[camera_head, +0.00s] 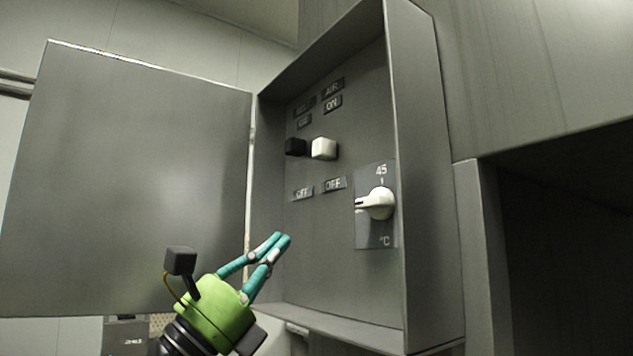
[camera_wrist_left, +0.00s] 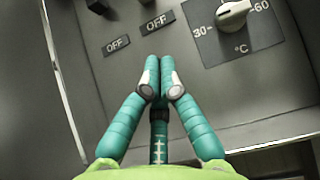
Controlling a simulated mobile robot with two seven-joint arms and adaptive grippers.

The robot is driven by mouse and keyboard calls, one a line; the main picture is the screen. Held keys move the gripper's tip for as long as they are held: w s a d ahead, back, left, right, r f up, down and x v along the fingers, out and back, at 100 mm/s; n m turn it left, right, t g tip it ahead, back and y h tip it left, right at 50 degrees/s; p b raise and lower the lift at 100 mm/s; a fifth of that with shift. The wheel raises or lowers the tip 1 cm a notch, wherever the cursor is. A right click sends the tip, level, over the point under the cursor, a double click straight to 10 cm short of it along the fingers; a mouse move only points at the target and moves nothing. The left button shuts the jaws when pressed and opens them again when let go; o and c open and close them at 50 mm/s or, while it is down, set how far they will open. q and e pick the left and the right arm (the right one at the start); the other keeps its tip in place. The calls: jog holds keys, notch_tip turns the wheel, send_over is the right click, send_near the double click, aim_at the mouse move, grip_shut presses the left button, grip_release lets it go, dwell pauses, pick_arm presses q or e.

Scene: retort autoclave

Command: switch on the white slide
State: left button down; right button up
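The white slide (camera_head: 324,149) is a pale block on the back panel of an open grey control box, between an ON label (camera_head: 333,103) above and an OFF label (camera_head: 334,184) below. A black slide (camera_head: 295,147) sits just left of it. My left gripper (camera_head: 281,238) is in front of the box, below and left of the white slide and apart from it. In the left wrist view its teal fingers (camera_wrist_left: 153,62) meet at the tips with nothing between them. Only a bit of the white slide shows at that view's top edge. My right gripper is not in view.
A white dial (camera_head: 378,203) on a temperature plate sits right of the slides. The box door (camera_head: 130,170) stands open on the left. The box's right wall (camera_head: 425,170) and bottom ledge bound the space around the panel.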

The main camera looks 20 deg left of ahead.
pick_arm(q)
jog(key=shift+w+a, duration=0.1)
jog(key=shift+w, duration=0.15)
jog(key=shift+r, duration=0.15)
jog(key=p, duration=0.7)
send_near(333, 160)
jog(key=w+d, duration=0.2)
jog(key=w, duration=0.1)
jog(key=shift+d+r, duration=0.4)
notch_tip(333, 160, up, 2)
jog(key=shift+r+p, duration=0.1)
jog(key=shift+p, duration=0.7)
jog(key=shift+s+a+r+p, duration=0.2)
jog(key=shift+r+p, duration=0.15)
jog(key=shift+r, duration=0.1)
jog(key=shift+w+d+f, duration=0.1)
